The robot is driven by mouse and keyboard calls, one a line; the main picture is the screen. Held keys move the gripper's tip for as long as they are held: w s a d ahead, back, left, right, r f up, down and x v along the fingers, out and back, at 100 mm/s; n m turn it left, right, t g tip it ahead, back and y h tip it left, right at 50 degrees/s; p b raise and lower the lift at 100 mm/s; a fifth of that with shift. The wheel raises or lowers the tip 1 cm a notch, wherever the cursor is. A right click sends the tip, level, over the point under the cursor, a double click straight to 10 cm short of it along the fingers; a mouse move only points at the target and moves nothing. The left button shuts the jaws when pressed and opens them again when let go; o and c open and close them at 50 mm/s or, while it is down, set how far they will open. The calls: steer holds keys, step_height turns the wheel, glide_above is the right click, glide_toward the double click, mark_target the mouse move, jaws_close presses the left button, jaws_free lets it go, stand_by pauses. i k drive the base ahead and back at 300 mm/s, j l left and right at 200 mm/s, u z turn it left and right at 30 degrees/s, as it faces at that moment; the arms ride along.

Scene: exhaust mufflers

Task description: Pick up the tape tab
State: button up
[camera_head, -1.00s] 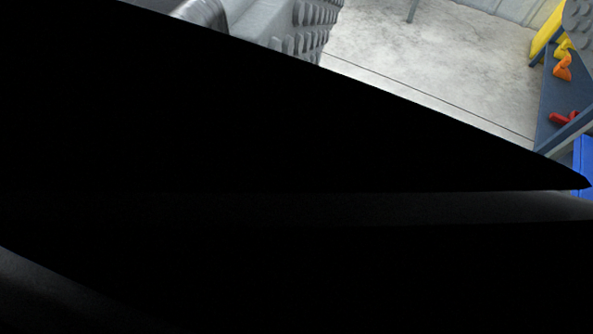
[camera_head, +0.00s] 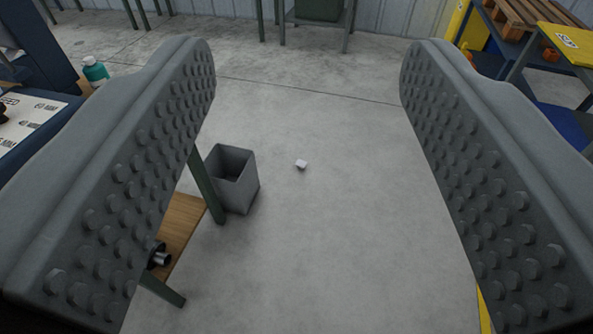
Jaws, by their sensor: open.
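A small whitish piece, which looks like the tape tab (camera_head: 301,164), lies on the grey concrete floor near the middle of the view. It is just right of a grey bin and too small to make out in detail. My gripper (camera_head: 308,60) is open and empty. Its two grey studded fingers stand wide apart at the left and right of the picture. The tab shows between them, well beyond and below the fingers and not touched.
The open grey bin (camera_head: 233,180) stands beside a table leg and a wooden lower shelf (camera_head: 178,235) with a dark metal part. A green bottle (camera_head: 95,71) is at upper left. A yellow-topped stand (camera_head: 570,42) and wooden pallet (camera_head: 535,14) are at upper right. The central floor is clear.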

mark_target(301, 164)
steer(key=i+l, duration=0.1)
steer(key=i, duration=1.35)
steer(key=i+l+u, duration=0.1)
steer(key=i, duration=0.65)
